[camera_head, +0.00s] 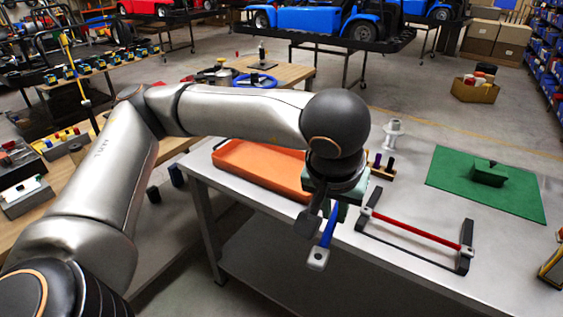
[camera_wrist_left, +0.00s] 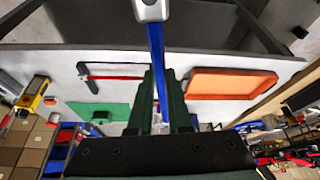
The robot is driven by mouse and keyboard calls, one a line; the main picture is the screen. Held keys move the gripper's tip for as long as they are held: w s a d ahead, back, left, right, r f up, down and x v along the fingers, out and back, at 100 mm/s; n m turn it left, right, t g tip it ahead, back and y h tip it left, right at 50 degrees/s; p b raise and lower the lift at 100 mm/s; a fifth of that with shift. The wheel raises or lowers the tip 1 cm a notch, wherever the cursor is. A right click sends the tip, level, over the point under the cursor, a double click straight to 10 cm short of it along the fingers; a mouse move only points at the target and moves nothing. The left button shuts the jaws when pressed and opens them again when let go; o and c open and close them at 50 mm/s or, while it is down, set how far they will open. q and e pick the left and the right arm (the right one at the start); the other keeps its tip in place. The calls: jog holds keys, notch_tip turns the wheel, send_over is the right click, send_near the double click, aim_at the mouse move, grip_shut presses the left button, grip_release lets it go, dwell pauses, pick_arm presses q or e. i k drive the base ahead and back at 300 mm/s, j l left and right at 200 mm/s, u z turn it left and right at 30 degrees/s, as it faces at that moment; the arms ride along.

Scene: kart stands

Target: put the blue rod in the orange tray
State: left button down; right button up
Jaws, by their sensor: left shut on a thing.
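The blue rod (camera_head: 328,229) has a silver block (camera_head: 317,259) on its lower end. My left gripper (camera_head: 334,210) is shut on it, and the rod hangs tilted near the front edge of the grey table. In the left wrist view the blue rod (camera_wrist_left: 157,62) runs between the dark green fingers (camera_wrist_left: 163,97). The orange tray (camera_head: 262,169) lies on the table, left of the gripper in the head view, with its back partly hidden by my arm. The tray also shows in the left wrist view (camera_wrist_left: 232,74) and looks empty there. My right gripper is not in view.
A red bar (camera_head: 418,229) spans two black brackets to the right of the gripper. A green mat (camera_head: 456,196) with a green block (camera_head: 488,174), a white spool-like part (camera_head: 392,134) and a small wooden rack (camera_head: 380,173) are on the table.

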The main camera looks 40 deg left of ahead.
aim_at(263, 175)
jog(key=i+j, duration=0.1)
jog(key=j, duration=0.25)
jog(key=i+j+z, duration=0.1)
jog(key=j, duration=0.3)
jog(key=i+j, duration=0.1)
jog(key=j, duration=0.25)
jog(key=i+j+z, duration=0.1)
jog(key=j, duration=0.25)
